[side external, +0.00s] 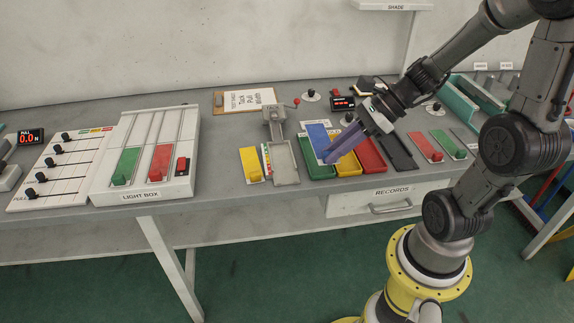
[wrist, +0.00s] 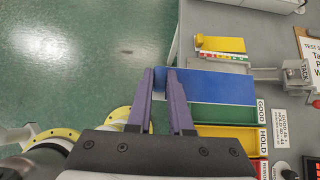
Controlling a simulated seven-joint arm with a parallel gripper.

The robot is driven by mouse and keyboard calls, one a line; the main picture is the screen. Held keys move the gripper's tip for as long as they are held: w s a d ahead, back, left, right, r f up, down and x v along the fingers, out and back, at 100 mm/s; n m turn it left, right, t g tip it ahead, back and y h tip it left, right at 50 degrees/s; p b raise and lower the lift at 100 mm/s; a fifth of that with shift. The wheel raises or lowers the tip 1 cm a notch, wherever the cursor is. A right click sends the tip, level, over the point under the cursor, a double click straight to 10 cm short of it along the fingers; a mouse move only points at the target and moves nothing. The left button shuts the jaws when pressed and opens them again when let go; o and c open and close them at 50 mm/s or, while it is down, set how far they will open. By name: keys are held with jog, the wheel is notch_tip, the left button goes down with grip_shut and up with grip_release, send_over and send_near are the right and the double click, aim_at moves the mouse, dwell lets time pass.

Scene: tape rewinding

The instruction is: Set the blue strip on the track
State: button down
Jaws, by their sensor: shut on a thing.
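My gripper (side external: 324,158) is shut on the blue strip (side external: 318,137), with purple fingers at its end. In the wrist view, the blue strip (wrist: 215,88) extends right from between the fingertips (wrist: 160,75). The strip is above the green tray (side external: 318,171), near the grey channel (side external: 284,162) of the tack device. The light box (side external: 144,194) at the left has long lanes; a green strip (side external: 125,166) and a red strip (side external: 160,162) lie in two of them. Neither the channel nor the lanes are labelled as a track.
A yellow strip (side external: 251,164) lies left of the channel. A yellow tray (side external: 347,165) and a red tray (side external: 369,157) stand right of the green tray. A clipboard (side external: 245,101) lies behind. Slider controls (side external: 60,175) are at the far left.

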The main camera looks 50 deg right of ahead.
jog(key=w+f, duration=0.5)
jog(key=w, duration=0.2)
jog(key=w+d+f, duration=0.1)
jog(key=w+f, duration=0.2)
jog(key=w, duration=0.1)
jog(key=shift+w+f, duration=0.2)
jog(key=shift+f, duration=0.1)
jog(key=shift+w+f, duration=0.15)
jog(key=shift+f, duration=0.75)
jog(key=shift+w+f, duration=0.1)
jog(key=shift+f, duration=0.75)
jog(key=c, duration=0.8)
grip_release()
jog(key=shift+f, duration=0.15)
